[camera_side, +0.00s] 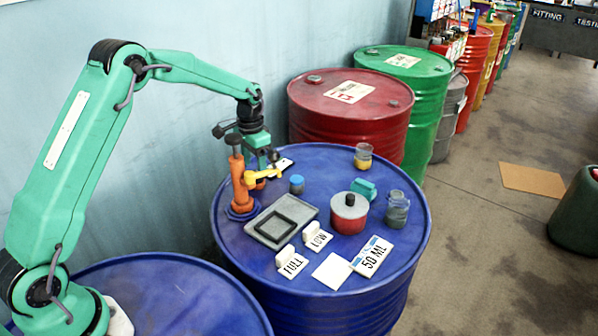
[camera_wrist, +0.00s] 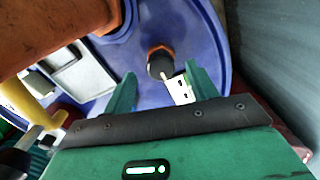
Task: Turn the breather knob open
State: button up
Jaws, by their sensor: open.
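The breather knob (camera_wrist: 160,62) is a dark round cap on an orange collar, on the blue drum top near its rim in the wrist view. In the side view I cannot clearly make it out; my gripper is in front of or close to that area. My green gripper (camera_wrist: 160,78) is open, with one finger on each side of the knob's line. The knob appears just beyond the fingertips, and no contact shows. In the side view my gripper (camera_side: 265,162) hangs over the drum's far side, just behind the orange pump (camera_side: 241,185).
The pump's yellow spout (camera_side: 264,173) is close to my gripper. A white label (camera_wrist: 181,90) lies beside the knob. The blue drum (camera_side: 232,232) also carries a grey tray (camera_side: 262,238), a red pot (camera_side: 349,222), jars and signs. A wall stands behind.

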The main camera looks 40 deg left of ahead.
aim_at(255, 172)
notch_tip(255, 172, up, 5)
jog(key=shift+r, duration=0.1)
dwell(0.3)
jog(key=shift+r, duration=0.1)
jog(key=shift+s+d+r, duration=0.1)
jog(key=shift+d+r, duration=0.05)
jog(key=shift+r, duration=0.1)
jog(key=s+d+r+t, duration=0.1)
jog(key=s+r, duration=0.3)
jog(key=s+d+r+t, duration=0.1)
jog(key=s+d+r, duration=0.1)
jog(key=s+r, duration=0.2)
jog(key=s+d+r, duration=0.2)
jog(key=s+r, duration=0.2)
jog(key=r, duration=0.1)
jog(key=shift+r+n+t, duration=0.15)
jog(key=shift+n+t, duration=0.25)
jog(key=s+d+n+t, duration=0.1)
jog(key=s+d+t, duration=0.1)
jog(key=s, duration=1.8)
jog(key=shift+d+n+t, duration=0.3)
jog(key=shift+d+t, duration=0.1)
jog(key=shift+d, duration=0.25)
